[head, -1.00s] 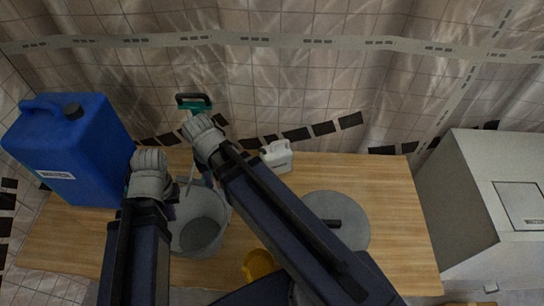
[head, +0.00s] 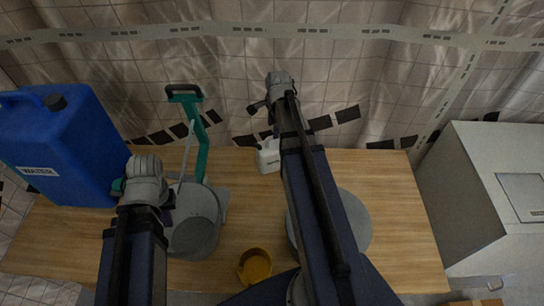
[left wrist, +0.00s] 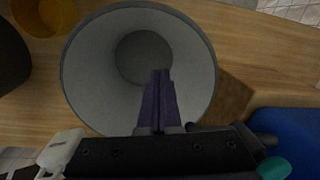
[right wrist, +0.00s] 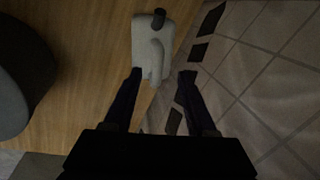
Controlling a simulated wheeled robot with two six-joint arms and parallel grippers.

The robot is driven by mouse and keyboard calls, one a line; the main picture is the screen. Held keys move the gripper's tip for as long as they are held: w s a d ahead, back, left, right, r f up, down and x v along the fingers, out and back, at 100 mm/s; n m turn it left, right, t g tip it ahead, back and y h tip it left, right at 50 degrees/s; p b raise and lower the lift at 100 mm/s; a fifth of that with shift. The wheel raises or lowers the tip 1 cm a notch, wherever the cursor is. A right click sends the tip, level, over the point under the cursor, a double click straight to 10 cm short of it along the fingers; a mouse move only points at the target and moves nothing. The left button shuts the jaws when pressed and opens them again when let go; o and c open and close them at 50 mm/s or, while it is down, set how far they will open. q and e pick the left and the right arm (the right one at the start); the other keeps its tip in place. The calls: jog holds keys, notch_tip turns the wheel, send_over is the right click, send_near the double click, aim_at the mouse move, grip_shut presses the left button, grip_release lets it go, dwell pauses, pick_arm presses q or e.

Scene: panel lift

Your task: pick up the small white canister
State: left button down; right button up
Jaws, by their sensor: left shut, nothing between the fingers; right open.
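The small white canister (head: 267,157) stands near the back edge of the wooden table, partly hidden by my right arm in the head view. In the right wrist view the white canister (right wrist: 150,42) shows its dark cap, and its lower end lies between and just beyond the fingertips in the picture. My right gripper (right wrist: 162,76) is open and empty; no contact with the canister is visible. In the head view my right wrist is behind the canister, its fingers mostly hidden. My left gripper (left wrist: 160,74) is shut and empty over the grey bucket (left wrist: 85,60).
A big blue water canister (head: 60,150) stands at left. A teal tool with a black handle (head: 200,130) rises behind the bucket. A yellow cup (head: 255,265) and a grey round lid (head: 358,225) are on the table (head: 400,200). A grey cabinet (head: 470,190) stands at right.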

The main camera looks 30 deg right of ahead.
aim_at(272, 138)
jog(key=shift+w+f+b, duration=0.2)
jog(key=shift+f+b, duration=0.55)
jog(key=shift+f, duration=0.3)
jog(key=f+b, duration=0.5)
jog(key=shift+w+f, duration=0.15)
jog(key=shift+w, duration=0.2)
grip_shut()
